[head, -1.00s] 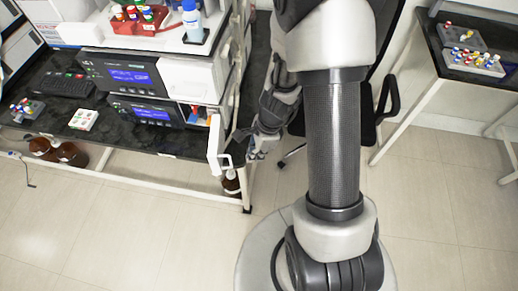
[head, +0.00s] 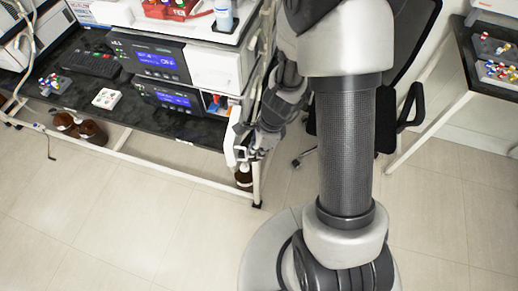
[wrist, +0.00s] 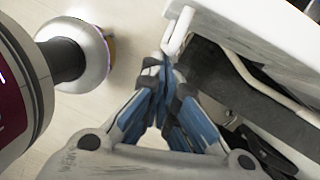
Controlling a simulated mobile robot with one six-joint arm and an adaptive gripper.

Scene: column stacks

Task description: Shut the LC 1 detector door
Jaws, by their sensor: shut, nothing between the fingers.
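The detector door (head: 230,145) is a white panel standing open, jutting out from the front of the lower module (head: 166,98) in the stack. Its pale handle (wrist: 178,32) shows in the wrist view, with part of the panel (wrist: 262,28) at upper right. My gripper (head: 258,152) is just right of the door in the head view, shut and empty. In the wrist view its fingertips (wrist: 160,66) are together close below the handle; I cannot tell whether they touch it. My forearm and gripper partly hide the door's right side in the head view.
The module's opening (head: 215,103) shows coloured parts inside. An upper module (head: 150,57) sits above it. Brown bottles (head: 82,128) stand under the bench at left, another (head: 243,176) below the door. A black chair (head: 408,108) is right of my arm. The front floor is clear.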

